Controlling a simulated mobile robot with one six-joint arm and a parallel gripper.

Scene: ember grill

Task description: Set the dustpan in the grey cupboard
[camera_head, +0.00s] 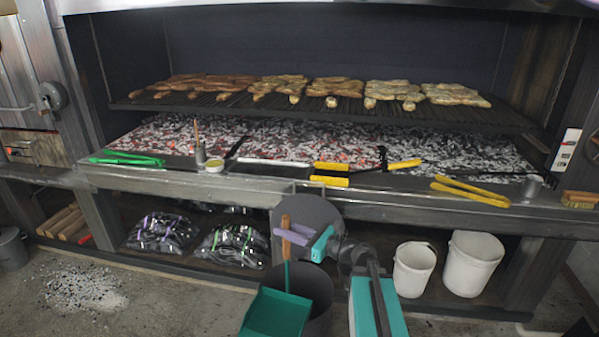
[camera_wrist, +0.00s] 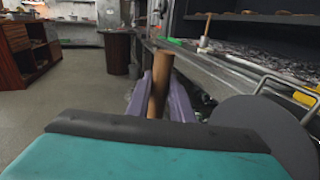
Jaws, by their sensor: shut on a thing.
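The dustpan (camera_head: 275,313) has a green pan and a brown wooden handle. It hangs pan-down in front of a dark bin in the head view. My gripper (camera_head: 287,236), with lilac fingers, is shut on the handle near its upper part. In the wrist view the handle (camera_wrist: 159,85) stands upright between the fingers of my gripper (camera_wrist: 160,100); the pan is out of sight there. I cannot make out a grey cupboard for certain in either view.
The dark bin (camera_head: 319,300) and a round grey lid (camera_wrist: 262,135) are close to my gripper. The grill ledge (camera_head: 400,207) holds tongs and tools. Two white buckets (camera_head: 414,270) stand at right. Open floor (camera_wrist: 75,95) and a brown shelf unit (camera_wrist: 22,48) show in the wrist view.

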